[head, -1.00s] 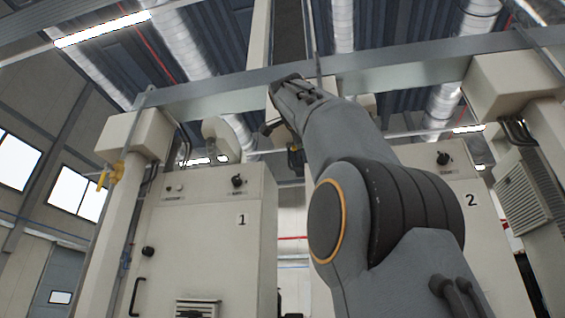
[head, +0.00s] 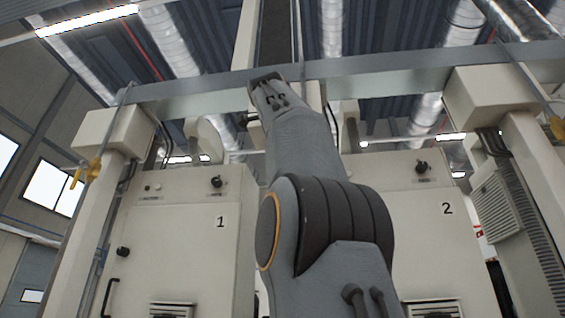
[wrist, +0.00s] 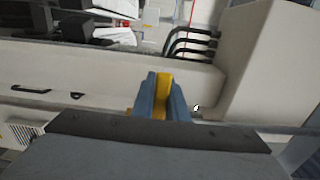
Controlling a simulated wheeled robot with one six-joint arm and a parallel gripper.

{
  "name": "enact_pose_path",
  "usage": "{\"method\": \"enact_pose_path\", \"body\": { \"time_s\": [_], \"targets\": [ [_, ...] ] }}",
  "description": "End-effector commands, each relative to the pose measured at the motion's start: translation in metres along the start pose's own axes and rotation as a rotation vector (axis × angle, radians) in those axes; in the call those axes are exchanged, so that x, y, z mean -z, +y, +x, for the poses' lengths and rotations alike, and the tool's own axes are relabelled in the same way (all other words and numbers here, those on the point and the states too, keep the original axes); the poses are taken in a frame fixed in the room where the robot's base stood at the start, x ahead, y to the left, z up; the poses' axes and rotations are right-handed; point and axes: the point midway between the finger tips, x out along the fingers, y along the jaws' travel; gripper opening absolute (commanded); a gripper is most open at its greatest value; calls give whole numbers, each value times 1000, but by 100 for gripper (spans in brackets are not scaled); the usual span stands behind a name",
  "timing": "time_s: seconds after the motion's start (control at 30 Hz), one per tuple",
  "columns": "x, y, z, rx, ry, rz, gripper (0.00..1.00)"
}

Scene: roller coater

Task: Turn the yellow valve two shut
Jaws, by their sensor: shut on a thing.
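My gripper (wrist: 162,100) shows in the wrist view with its blue-grey fingers closed on a narrow yellow valve handle (wrist: 162,88). A bit of yellow also shows beside the left finger. The fingers hide much of the handle, and I cannot tell which valve it belongs to. In the head view my gripper is hidden behind my raised arm. That view shows one yellow valve (head: 86,173) on a thin pipe at the left post, and another yellow valve (head: 557,126) at the right edge.
Cabinet 1 (head: 190,245) and cabinet 2 (head: 430,230) stand left and right of my arm. A metal beam (head: 400,68) crosses above. Beige boxes (head: 497,90) top the posts. Bent black cables (wrist: 190,42) and a beige box (wrist: 265,60) are near my gripper.

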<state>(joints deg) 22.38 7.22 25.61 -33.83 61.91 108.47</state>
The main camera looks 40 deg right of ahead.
Motion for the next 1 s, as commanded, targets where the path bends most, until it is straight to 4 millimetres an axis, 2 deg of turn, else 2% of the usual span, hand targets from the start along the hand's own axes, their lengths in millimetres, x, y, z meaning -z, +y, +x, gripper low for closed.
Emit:
{"method": "enact_pose_path", "body": {
  "time_s": [0.03,0.07,0.17,0.43,0.57,0.83,1.0],
  "targets": [
    [1,-2,-1,4,1,1,0],
    [1,-2,-1,4,1,1,14],
    [0,-2,-1,4,-1,1,31],
    [-1,-1,-1,2,-2,0,32],
    [-2,-1,-8,4,-3,0,32],
    [-2,0,-52,5,-6,1,32],
    [-2,0,-71,4,-4,0,32]
  ]
}}
